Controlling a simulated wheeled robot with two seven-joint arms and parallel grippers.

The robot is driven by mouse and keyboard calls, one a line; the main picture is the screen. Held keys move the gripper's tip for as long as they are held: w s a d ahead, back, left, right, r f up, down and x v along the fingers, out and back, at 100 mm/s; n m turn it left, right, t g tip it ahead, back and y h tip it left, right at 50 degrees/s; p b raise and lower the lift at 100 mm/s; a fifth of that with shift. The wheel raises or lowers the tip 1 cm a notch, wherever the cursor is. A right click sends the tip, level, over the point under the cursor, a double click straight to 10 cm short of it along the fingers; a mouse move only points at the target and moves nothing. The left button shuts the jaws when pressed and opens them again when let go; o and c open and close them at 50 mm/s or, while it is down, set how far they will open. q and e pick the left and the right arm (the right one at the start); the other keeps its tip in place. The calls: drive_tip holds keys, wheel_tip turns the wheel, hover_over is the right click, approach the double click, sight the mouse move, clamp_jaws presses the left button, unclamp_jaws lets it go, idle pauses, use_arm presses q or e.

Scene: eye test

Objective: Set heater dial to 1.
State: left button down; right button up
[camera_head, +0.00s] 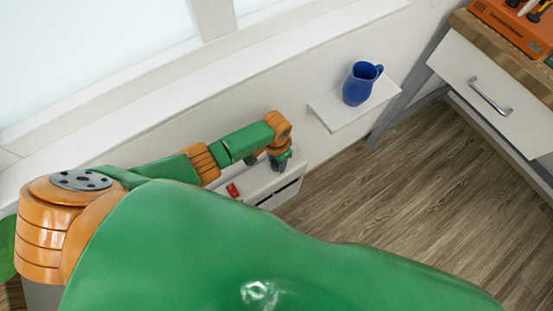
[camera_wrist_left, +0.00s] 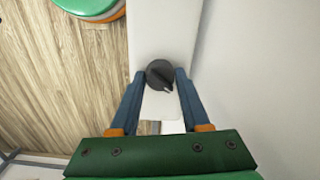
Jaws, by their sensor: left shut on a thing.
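The white heater (camera_head: 256,179) stands low against the wall in the head view, partly hidden behind my left arm. Its dial is not clear there. In the left wrist view the round black dial (camera_wrist_left: 160,74) sits on the white heater top (camera_wrist_left: 160,30), with a pale pointer mark toward the lower right. My left gripper (camera_wrist_left: 162,80) is shut on the dial, one blue finger on each side of it. In the head view my left gripper (camera_head: 280,160) is at the heater's right end. I cannot read any numbers by the dial. My right gripper is not in view.
A blue jug (camera_head: 360,84) stands on a small white wall shelf (camera_head: 345,108) to the right of the heater. A drawer unit (camera_head: 490,85) with an orange tool box (camera_head: 515,22) on top is at the upper right. The wooden floor (camera_head: 420,175) between is clear.

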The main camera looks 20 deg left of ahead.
sight(277, 163)
use_arm(q)
drive_tip(key=shift+m, duration=1.1)
drive_tip(key=shift+c, duration=1.8)
unclamp_jaws()
wheel_tip(277, 163, up, 7)
drive_tip(key=p, duration=0.3)
drive_tip(key=shift+p, duration=0.35)
drive_tip(key=shift+d, duration=0.1)
